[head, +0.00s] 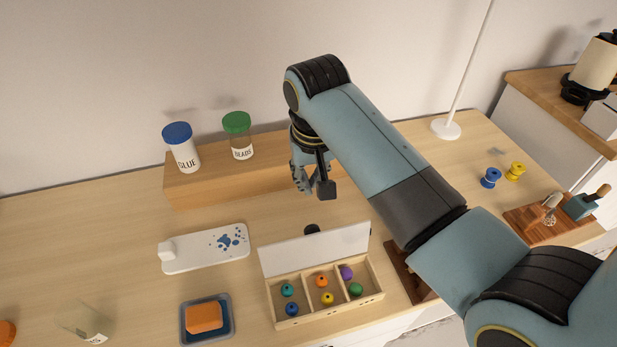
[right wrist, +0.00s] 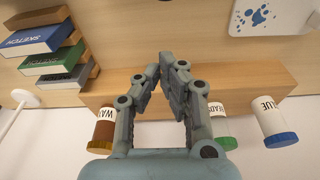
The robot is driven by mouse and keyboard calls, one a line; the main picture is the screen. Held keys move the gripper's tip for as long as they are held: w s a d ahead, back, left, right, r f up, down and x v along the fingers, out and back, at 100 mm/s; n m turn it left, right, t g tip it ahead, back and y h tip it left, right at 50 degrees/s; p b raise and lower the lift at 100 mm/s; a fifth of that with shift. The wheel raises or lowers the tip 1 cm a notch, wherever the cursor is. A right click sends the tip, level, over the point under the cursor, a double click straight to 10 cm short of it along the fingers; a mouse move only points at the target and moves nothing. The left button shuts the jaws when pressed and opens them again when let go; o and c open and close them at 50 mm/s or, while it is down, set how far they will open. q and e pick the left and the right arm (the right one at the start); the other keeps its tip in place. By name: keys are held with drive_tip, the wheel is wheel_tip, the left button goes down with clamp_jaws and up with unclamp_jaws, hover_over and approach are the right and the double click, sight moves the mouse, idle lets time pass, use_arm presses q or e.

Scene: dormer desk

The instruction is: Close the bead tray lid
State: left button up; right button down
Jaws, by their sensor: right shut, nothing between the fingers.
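The bead tray (head: 325,301) stands on the desk in the head view, a light wooden box with compartments. Several coloured beads lie in it. Its white lid (head: 315,247) is open, raised at the back edge and leaning back. My right gripper (head: 314,192) hangs behind and above the lid, apart from it, near the wooden riser. In the right wrist view the right gripper (right wrist: 169,62) is shut and empty, with the riser beyond its fingers. The tray does not show in that view. My left gripper is not in view.
A glue jar (head: 183,150) and a beads jar (head: 238,138) stand on the riser (head: 215,183). A white board with blue spots (head: 205,249) and an orange sponge in a blue dish (head: 204,317) lie left of the tray. Books (right wrist: 45,55) show in the right wrist view.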

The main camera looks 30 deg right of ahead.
sight(314, 243)
wheel_tip(314, 243, down, 8)
drive_tip(key=w, duration=0.2)
use_arm(q)
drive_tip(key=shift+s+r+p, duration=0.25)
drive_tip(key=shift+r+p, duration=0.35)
drive_tip(key=shift+p, duration=0.05)
use_arm(e)
drive_tip(key=s, duration=0.3)
drive_tip(key=s+r, duration=0.1)
drive_tip(key=shift+s+a, duration=0.2)
drive_tip(key=shift+a, duration=0.1)
